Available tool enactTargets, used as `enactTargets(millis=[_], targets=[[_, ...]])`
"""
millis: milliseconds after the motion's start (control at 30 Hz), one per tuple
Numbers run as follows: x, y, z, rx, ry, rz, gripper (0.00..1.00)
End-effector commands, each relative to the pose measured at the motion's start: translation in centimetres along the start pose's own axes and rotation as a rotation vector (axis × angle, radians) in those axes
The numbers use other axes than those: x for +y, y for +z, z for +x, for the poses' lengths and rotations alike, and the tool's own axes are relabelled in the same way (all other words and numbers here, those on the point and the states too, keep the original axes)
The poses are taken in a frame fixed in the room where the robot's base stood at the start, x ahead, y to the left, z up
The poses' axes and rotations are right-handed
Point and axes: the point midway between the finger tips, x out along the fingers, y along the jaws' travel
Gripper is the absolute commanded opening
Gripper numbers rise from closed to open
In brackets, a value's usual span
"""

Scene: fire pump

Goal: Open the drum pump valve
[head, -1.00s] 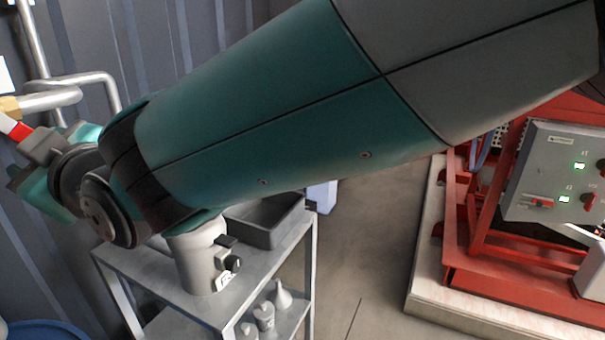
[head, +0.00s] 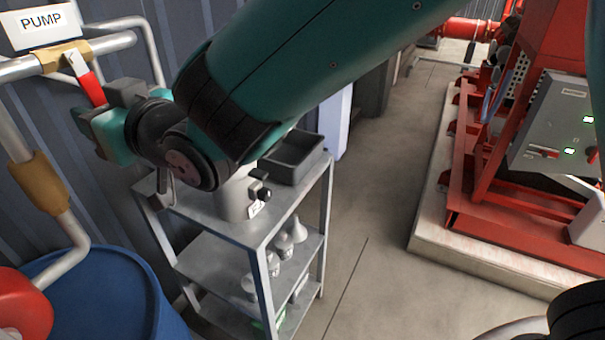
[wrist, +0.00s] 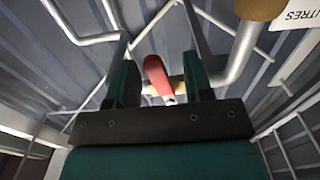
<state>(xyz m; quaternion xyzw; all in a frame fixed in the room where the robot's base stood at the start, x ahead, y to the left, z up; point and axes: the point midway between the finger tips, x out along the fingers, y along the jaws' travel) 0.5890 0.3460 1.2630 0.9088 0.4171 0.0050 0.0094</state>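The drum pump valve has a brass body (head: 65,56) on a grey pipe, under a white sign reading PUMP, and a red lever handle (head: 91,88) slanting down to the right. My gripper (head: 88,108) is at the lower end of this handle. In the wrist view the red handle (wrist: 156,72) stands between the two fingers of my gripper (wrist: 159,80), with a gap on each side. The fingers are apart. The brass body is partly hidden behind the handle in the wrist view. The blue drum (head: 120,300) stands below the pipework at lower left.
A grey shelf cart (head: 290,225) with a dark tray (head: 292,158) and white funnels stands just beneath my arm. A corrugated wall is close behind the pipes. A red-framed machine with a grey control box (head: 560,125) is at right. Bare floor lies between.

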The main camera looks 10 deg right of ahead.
Motion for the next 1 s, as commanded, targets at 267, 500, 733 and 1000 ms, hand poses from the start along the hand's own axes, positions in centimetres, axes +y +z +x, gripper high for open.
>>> enactTargets(millis=[267, 500, 733, 1000], targets=[[-0.2, 0.2, -3.5, 0.002, -0.003, 0.000, 0.47], [-0.3, 0.3, -8.2, 0.002, -0.005, -0.001, 0.47], [-0.3, 0.3, -13.0, 0.003, -0.006, -0.002, 0.47], [2.5, 1.2, -16.3, -0.168, 0.053, 0.046, 0.47]])
